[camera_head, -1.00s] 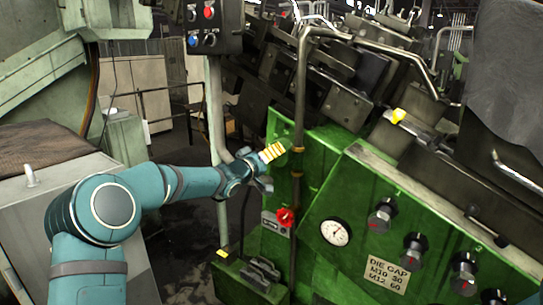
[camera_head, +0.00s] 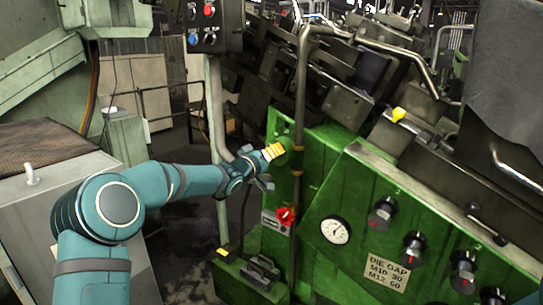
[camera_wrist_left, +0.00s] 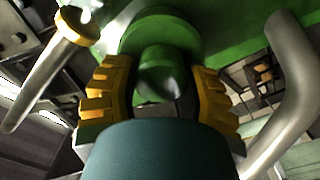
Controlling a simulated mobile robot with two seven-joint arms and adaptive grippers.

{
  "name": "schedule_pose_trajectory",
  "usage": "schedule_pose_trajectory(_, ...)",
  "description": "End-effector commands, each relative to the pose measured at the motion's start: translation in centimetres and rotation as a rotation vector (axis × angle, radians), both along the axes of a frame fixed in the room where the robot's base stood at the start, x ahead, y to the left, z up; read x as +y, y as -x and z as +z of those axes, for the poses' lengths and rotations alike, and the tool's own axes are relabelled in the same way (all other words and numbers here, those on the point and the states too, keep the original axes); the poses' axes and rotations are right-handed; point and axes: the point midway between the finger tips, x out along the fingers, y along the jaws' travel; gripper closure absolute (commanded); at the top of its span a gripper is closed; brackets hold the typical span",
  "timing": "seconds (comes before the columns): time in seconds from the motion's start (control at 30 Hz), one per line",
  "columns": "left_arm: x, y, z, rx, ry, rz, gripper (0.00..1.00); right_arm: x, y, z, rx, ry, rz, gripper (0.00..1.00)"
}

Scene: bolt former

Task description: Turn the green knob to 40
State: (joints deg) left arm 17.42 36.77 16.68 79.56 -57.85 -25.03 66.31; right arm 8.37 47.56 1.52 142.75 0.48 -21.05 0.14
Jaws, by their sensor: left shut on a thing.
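The green knob (camera_wrist_left: 158,72) shows in the left wrist view as a rounded green stub on a wider green disc. Its end is in shadow, and I cannot read any scale or number on it. My left gripper (camera_wrist_left: 160,98) has its ridged yellow fingers on either side of the knob, shut on it. In the head view, the left gripper (camera_head: 273,152) is at the upper left end of the green machine, and its fingers mostly hide the knob (camera_head: 287,143). My right gripper is out of view.
A grey upright pipe (camera_head: 300,110) stands just right of the left gripper. The green panel carries a red knob (camera_head: 286,216), a white dial (camera_head: 335,231), several black knobs and a "DIE CAP" plate (camera_head: 387,273). A grey cabinet (camera_head: 25,215) stands at left.

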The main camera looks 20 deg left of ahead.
Motion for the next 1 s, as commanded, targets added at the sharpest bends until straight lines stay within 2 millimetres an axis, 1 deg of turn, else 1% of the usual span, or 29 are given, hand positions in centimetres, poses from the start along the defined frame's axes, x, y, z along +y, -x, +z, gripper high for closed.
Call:
schedule_pose_trajectory(0.27, -0.1, 0.0, 0.0, -0.055, -0.146, 0.000, 0.90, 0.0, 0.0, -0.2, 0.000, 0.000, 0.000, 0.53)
schedule_pose_trajectory(0.57, -0.2, 0.1, 0.0, -0.148, -0.406, -0.001, 0.90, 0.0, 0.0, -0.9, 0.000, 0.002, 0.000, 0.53)
schedule_pose_trajectory(1.0, -0.4, 0.1, 0.0, -0.292, -0.799, 0.000, 0.90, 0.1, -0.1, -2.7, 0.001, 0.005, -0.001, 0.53)
